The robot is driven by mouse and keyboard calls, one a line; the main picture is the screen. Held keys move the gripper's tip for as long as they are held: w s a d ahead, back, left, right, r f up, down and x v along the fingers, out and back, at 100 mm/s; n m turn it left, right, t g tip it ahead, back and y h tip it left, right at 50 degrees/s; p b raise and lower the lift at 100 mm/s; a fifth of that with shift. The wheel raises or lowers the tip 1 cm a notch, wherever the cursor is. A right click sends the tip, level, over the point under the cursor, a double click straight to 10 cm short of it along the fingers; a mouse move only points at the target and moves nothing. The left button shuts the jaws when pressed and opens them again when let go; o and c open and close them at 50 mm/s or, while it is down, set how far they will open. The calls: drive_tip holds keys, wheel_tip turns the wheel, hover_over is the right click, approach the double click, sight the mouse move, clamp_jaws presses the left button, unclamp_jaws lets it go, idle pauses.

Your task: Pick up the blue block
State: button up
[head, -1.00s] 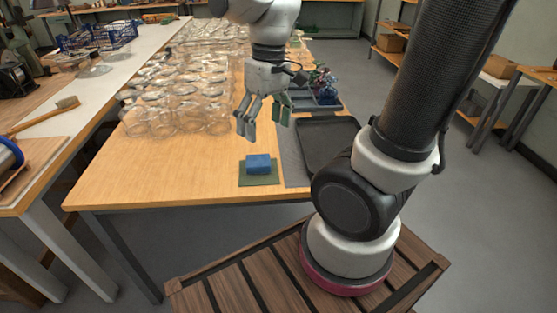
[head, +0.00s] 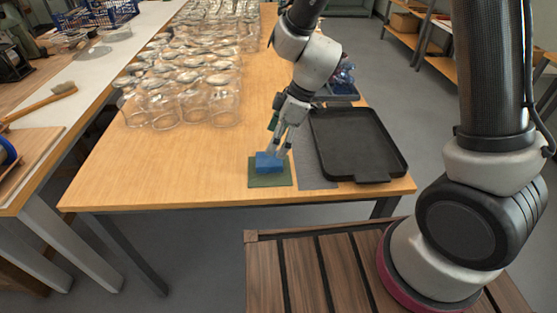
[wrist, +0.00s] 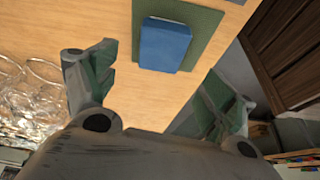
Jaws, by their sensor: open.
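The blue block (head: 268,163) rests on a dark green mat (head: 271,181) near the front edge of the wooden table. In the wrist view the blue block (wrist: 165,45) lies on the green mat (wrist: 203,22), ahead of the opening between the fingers. My gripper (head: 281,150) is open and empty, just above and behind the block in the head view, partly overlapping it. In the wrist view my gripper (wrist: 150,85) shows its two green-padded fingers wide apart, with the block beyond them. I cannot tell whether a finger touches the block.
A black tray (head: 400,163) lies right of the mat, with a grey strip (head: 313,166) between. Many upturned glasses (head: 190,95) stand on the table's left and back. A dark bin (head: 338,91) with blue items stands behind the tray. Bare table lies left of the mat.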

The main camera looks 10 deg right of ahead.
sight(267, 158)
drive_tip(key=shift+w+n, duration=0.1)
drive_tip(key=shift+n, duration=0.2)
drive_tip(key=shift+f, duration=0.2)
drive_tip(key=x, duration=0.7)
drive_tip(key=shift+a+f, duration=0.1)
drive_tip(key=shift+f, duration=0.1)
drive_tip(key=c, duration=1.2)
